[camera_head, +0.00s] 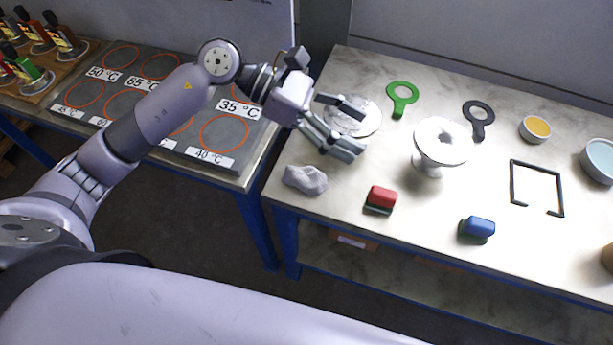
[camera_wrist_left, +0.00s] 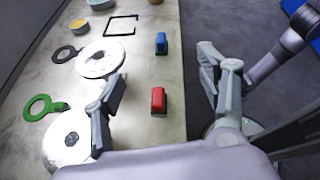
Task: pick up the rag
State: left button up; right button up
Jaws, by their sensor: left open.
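The rag (camera_head: 305,179) is a crumpled pale grey cloth. It lies near the left front corner of the light table in the head view. My left gripper (camera_head: 358,132) is open and empty. It is above the table, behind and to the right of the rag, in front of a round silvery disc (camera_head: 372,112). In the wrist view the open fingers of the left gripper (camera_wrist_left: 162,75) stand wide apart, and I cannot make out the rag there. My right gripper is not in view.
A red block (camera_head: 382,197) and a blue block (camera_head: 478,227) lie near the front edge. A white flanged vessel (camera_head: 442,143), green ring tool (camera_head: 402,97), dark ring tool (camera_head: 479,115), bowls and a black frame are further right. Hotplates (camera_head: 228,133) stand left.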

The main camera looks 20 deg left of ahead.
pick_arm(q)
jog(key=w+a+f+m+y, duration=0.2)
jog(key=a+f+y, duration=0.35)
jog(key=a, duration=0.35)
jog(key=y, duration=0.3)
send_near(305, 174)
jog(key=f+p, duration=0.1)
jog(key=p, duration=0.1)
jog(key=d+f+p, duration=0.1)
jog(key=p, duration=0.1)
jog(key=shift+s+d+f+m+g, duration=0.1)
jog(key=shift+s+f+m+g, duration=0.15)
jog(key=shift+f+m+g, duration=0.05)
jog(key=shift+d+f, duration=0.2)
jog(key=shift+f, duration=0.35)
jog(key=shift+w+d+f+p, duration=0.1)
jog(key=shift+d+f+p, duration=0.1)
jog(key=shift+p, duration=0.3)
jog(key=x, duration=0.1)
jog(key=p+x, duration=0.2)
jog(key=shift+w+d+f, duration=0.2)
jog(key=shift+w+f, duration=0.1)
jog(key=shift+d+f+y, duration=0.15)
jog(key=shift+f+y, duration=0.1)
jog(key=shift+f, duration=0.25)
jog(key=shift+c, duration=0.6)
